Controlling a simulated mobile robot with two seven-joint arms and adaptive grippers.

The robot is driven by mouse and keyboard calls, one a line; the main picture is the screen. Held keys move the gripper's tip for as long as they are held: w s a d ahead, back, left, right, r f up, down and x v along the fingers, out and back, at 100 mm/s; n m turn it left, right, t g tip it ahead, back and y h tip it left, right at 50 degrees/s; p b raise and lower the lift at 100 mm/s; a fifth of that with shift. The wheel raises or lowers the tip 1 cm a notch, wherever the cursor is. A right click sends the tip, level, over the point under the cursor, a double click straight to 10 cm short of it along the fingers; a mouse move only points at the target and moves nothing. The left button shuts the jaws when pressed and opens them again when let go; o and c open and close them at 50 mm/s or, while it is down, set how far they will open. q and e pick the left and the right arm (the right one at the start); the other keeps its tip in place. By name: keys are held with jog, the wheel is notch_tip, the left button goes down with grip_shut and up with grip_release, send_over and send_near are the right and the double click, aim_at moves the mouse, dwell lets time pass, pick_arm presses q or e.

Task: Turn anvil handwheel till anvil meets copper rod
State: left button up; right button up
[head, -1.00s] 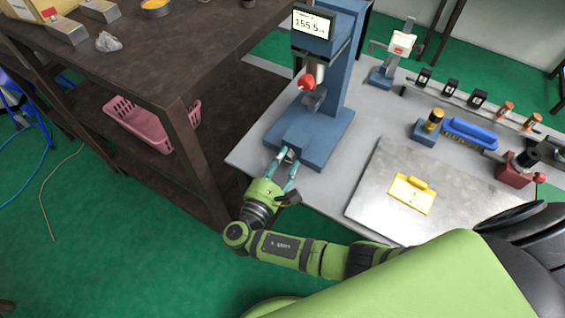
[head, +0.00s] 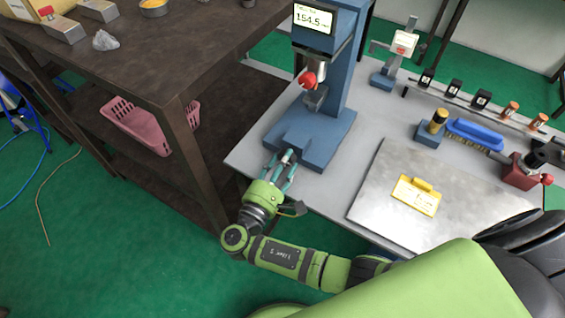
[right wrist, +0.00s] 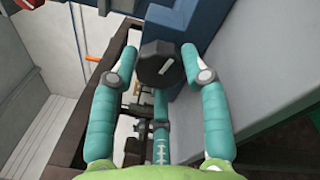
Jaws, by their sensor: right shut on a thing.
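My right gripper (head: 283,167) is at the front of the blue machine base (head: 312,137), its teal fingers around a small knob. In the right wrist view this handwheel (right wrist: 161,64) is a dark, many-sided knob with a white mark, between the fingertips (right wrist: 159,64) and held. On the machine's column, a display (head: 314,19) reads about 154.5. Below it are a red knob (head: 308,79) and a grey metal block (head: 314,99), perhaps the anvil. I cannot make out a copper rod in the machine. My left gripper is not in view.
Copper-coloured pieces (head: 507,108) and black blocks (head: 454,88) stand on a rail at right. A metal plate (head: 380,193) with a yellow piece (head: 416,195), a blue brush (head: 474,134) and a red device (head: 522,171) lie on the bench. A brown shelf table stands at left.

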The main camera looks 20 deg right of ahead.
jog(key=shift+w+d+r, duration=0.1)
jog(key=shift+d+r, duration=0.05)
jog(key=shift+r, duration=0.1)
jog(key=o, duration=0.9)
jog(key=shift+f, duration=0.1)
jog(key=shift+s, duration=0.2)
jog(key=v, duration=0.7)
jog(key=shift+s, duration=0.1)
jog(key=shift+o, duration=0.3)
